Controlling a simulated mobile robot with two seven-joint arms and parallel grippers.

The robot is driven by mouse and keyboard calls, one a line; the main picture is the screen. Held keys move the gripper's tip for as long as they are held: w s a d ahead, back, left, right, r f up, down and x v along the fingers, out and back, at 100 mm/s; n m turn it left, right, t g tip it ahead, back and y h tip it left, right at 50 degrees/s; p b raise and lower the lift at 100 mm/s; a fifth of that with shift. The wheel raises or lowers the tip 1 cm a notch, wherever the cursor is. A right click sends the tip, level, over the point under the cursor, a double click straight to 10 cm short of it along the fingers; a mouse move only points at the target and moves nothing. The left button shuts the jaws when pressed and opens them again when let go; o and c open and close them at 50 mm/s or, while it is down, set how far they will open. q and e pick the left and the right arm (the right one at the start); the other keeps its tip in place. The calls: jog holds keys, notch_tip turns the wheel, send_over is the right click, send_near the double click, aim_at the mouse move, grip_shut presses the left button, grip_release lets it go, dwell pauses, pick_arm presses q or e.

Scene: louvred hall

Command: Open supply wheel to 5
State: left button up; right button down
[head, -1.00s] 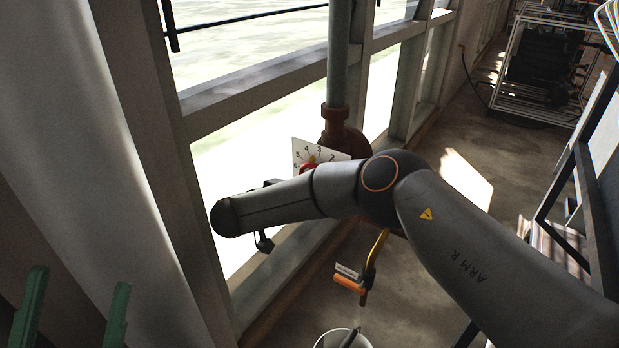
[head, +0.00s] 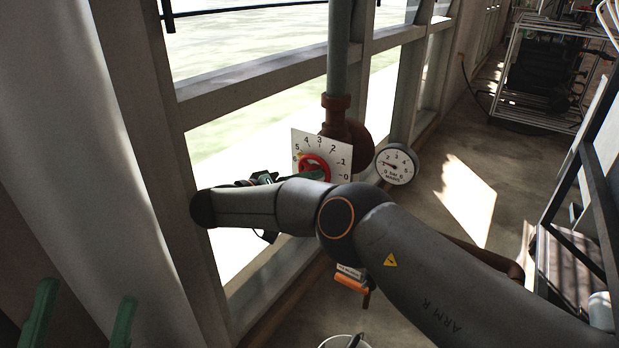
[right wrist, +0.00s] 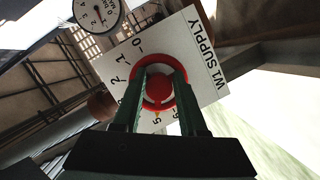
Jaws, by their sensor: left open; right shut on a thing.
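The red supply wheel (head: 314,166) sits on a white dial plate (head: 338,148) marked with numbers, on the brown pipe by the window. In the right wrist view the red wheel (right wrist: 160,88) is between the two green fingers of my right gripper (right wrist: 160,76), which is shut on it. A small yellow pointer (right wrist: 157,113) at the wheel's edge lines up with the 5 on the plate. In the head view my right gripper (head: 312,175) is partly hidden by its own arm. My left gripper (head: 84,288) is open and empty at the lower left, far from the wheel.
A round mains gauge (head: 396,165) is just right of the plate. An orange-handled thing with a label (head: 351,284) hangs below my right arm. A bucket (head: 343,341) stands at the bottom edge. A wire rack (head: 550,70) is at the far right; floor before it is open.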

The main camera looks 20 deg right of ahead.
jog(key=c, duration=0.7)
grip_release()
jog(key=shift+w+d+r+t, duration=0.3)
jog(key=shift+w+d+r, duration=0.3)
jog(key=shift+w+r, duration=0.2)
pick_arm(q)
jog(key=shift+w, duration=0.15)
pick_arm(e)
jog(key=o, duration=0.3)
jog(key=shift+f, duration=0.1)
jog(key=shift+a, duration=0.1)
pick_arm(q)
jog(key=shift+w+r+p, duration=0.1)
jog(key=shift+r+p, duration=0.25)
jog(key=shift+p, duration=0.1)
pick_arm(e)
jog(key=shift+s+f+v, duration=0.15)
jog(key=shift+f+v, duration=0.05)
jog(key=shift+v, duration=0.95)
jog(key=shift+s+f+v, duration=0.1)
jog(key=shift+f+v, duration=0.15)
jog(key=shift+v, duration=0.9)
jog(key=shift+s+f+v, duration=0.15)
jog(key=shift+f+v, duration=0.05)
jog(key=shift+v, duration=0.95)
